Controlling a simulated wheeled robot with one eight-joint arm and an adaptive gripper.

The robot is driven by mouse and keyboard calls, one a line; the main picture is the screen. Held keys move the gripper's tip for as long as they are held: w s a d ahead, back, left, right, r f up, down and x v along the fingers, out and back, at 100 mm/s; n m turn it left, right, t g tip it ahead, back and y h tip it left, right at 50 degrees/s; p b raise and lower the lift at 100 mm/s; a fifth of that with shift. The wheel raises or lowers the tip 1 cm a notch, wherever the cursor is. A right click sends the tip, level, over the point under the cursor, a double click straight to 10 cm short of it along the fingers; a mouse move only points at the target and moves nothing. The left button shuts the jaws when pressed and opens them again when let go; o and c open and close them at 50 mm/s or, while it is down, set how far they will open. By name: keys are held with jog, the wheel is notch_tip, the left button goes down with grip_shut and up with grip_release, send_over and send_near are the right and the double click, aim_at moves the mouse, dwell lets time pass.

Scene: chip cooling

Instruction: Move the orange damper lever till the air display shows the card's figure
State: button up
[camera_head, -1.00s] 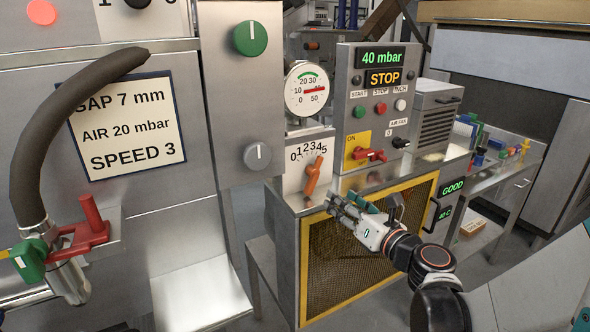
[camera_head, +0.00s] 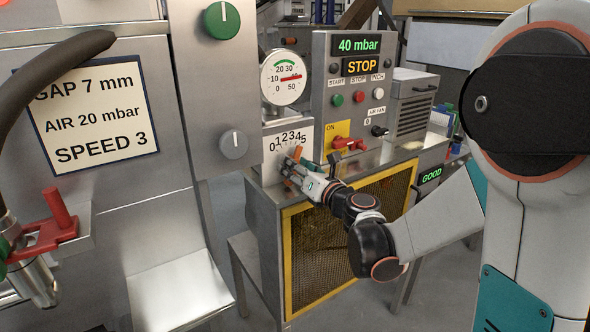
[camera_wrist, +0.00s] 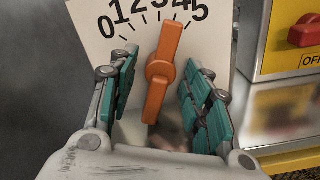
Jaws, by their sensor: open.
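The orange damper lever (camera_head: 299,155) stands on a white scale plate (camera_head: 275,152) marked 0 to 5. In the wrist view the lever (camera_wrist: 168,45) leans slightly right of upright, its upper end pointing around 3 to 4. My gripper (camera_head: 292,168) is at the lever. In the wrist view its open teal-padded fingers (camera_wrist: 160,85) stand on either side of the lever, with gaps to it on both sides. The green air display (camera_head: 358,45) reads 40 mbar. The card (camera_head: 100,115) says GAP 7 mm, AIR 20 mbar, SPEED 3.
A round gauge (camera_head: 283,78) stands above the scale plate. To the right are a yellow STOP display (camera_head: 362,66), buttons, and a red switch (camera_head: 350,144) on a yellow plate. A hose and red handle (camera_head: 58,215) are at the left. My arm covers the right side.

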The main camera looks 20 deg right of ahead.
jog(key=shift+w+a, duration=0.1)
jog(key=shift+w, duration=0.15)
jog(key=c, duration=1)
jog(key=shift+c, duration=0.2)
jog(key=shift+n+b, duration=0.3)
jog(key=shift+n, duration=3.1)
